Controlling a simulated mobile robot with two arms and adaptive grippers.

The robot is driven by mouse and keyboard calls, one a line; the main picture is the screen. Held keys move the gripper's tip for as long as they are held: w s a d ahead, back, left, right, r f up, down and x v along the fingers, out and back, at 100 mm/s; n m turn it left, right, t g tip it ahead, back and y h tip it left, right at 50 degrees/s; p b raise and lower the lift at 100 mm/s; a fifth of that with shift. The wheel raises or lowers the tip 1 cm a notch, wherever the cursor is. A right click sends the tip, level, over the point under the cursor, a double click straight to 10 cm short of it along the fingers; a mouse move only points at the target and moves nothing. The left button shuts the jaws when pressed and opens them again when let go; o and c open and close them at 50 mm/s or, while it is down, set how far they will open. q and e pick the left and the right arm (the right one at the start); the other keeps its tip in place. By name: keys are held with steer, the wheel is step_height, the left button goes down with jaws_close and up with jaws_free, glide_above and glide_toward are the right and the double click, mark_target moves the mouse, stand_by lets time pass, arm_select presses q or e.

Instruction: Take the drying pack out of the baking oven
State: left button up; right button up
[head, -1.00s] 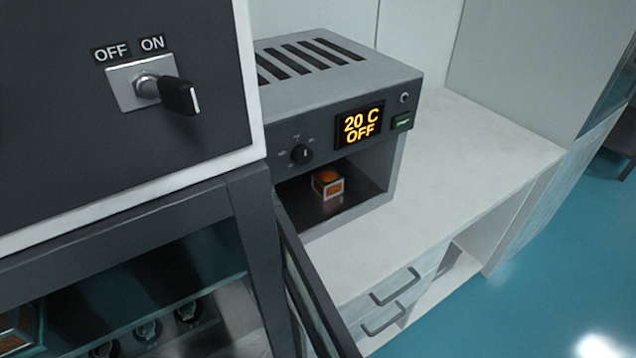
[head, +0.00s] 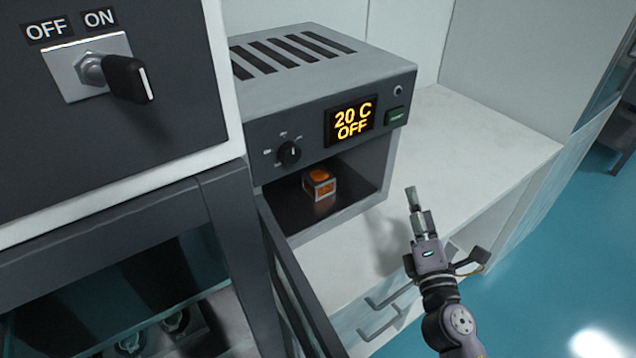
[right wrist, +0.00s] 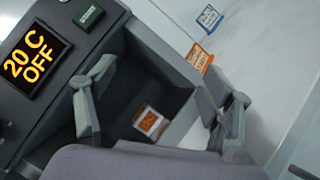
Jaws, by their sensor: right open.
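The baking oven (head: 310,75) is a grey box on the white bench, its display reading "20 C OFF". Its front is open. The drying pack (head: 319,183), a small orange block with pale edges, sits on the dark oven floor; it also shows in the right wrist view (right wrist: 150,122). My right gripper (head: 412,198) is in front of and to the right of the oven opening, above the bench. In the right wrist view its fingers (right wrist: 158,100) are spread and empty, with the pack visible between them and apart from them. My left gripper is not in view.
A dark framed panel (head: 297,285) stands left of the oven opening. A cabinet with an OFF/ON key switch (head: 125,80) is at the left.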

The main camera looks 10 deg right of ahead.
mark_target(326, 183)
steer(key=w+a+f+n+g+y, duration=0.1)
steer(key=a+n+y, duration=0.1)
steer(key=n, duration=0.4)
steer(key=w+a+f+n+g+y, duration=0.1)
steer(key=a+f+n+y, duration=0.1)
steer(key=n, duration=0.4)
steer(key=w+a+f+n+y, duration=0.1)
steer(key=a+f+n+y, duration=0.1)
steer(key=a+n+y, duration=0.2)
steer(key=shift+a+n+g+y, duration=0.25)
steer(key=shift+n+g+y, duration=0.15)
steer(key=shift+n+y, duration=0.9)
steer(key=shift+w+a+f+n, duration=0.1)
steer(key=shift+w+a+n, duration=0.05)
steer(key=shift+w+n, duration=0.2)
steer(key=p+x, duration=0.1)
steer(key=x, duration=0.9)
steer(key=shift+w+a+f, duration=0.15)
steer(key=shift+w, duration=0.25)
steer(key=shift+f+p+x, duration=0.1)
steer(key=shift+p+x, duration=0.05)
steer(key=shift+x, duration=1.35)
steer(key=shift+f+p+x, duration=0.15)
steer(key=shift+x, duration=1.35)
steer(key=shift+d, duration=0.2)
steer(key=shift+c, duration=0.6)
steer(key=c, duration=1.2)
